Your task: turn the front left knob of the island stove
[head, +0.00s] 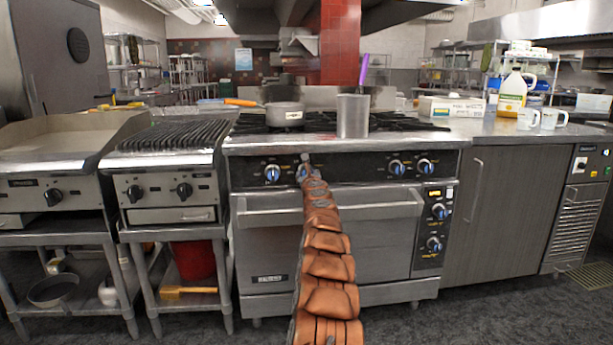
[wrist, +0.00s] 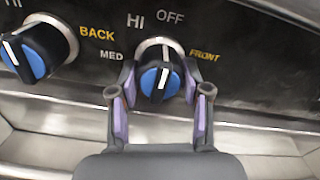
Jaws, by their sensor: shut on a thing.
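The island stove (head: 340,160) stands ahead with a row of black and blue knobs on its front panel. In the wrist view, the front left knob (wrist: 160,80) has the word FRONT on its right and OFF above it. Its white line points up, leaning slightly right, roughly toward OFF. My gripper (wrist: 160,105) is shut on this knob, with one purple-padded finger on each side. In the head view, my gripper (head: 306,172) is at the second knob from the left and mostly hides it. The back left knob (wrist: 37,52) is free to the left.
A pan (head: 284,114) with an orange handle and a steel pot (head: 353,118) with a purple utensil stand on the stove top. An oven handle (head: 385,208) runs below the knobs. A charbroiler (head: 170,145) stands at left, a grey cabinet (head: 505,215) at right.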

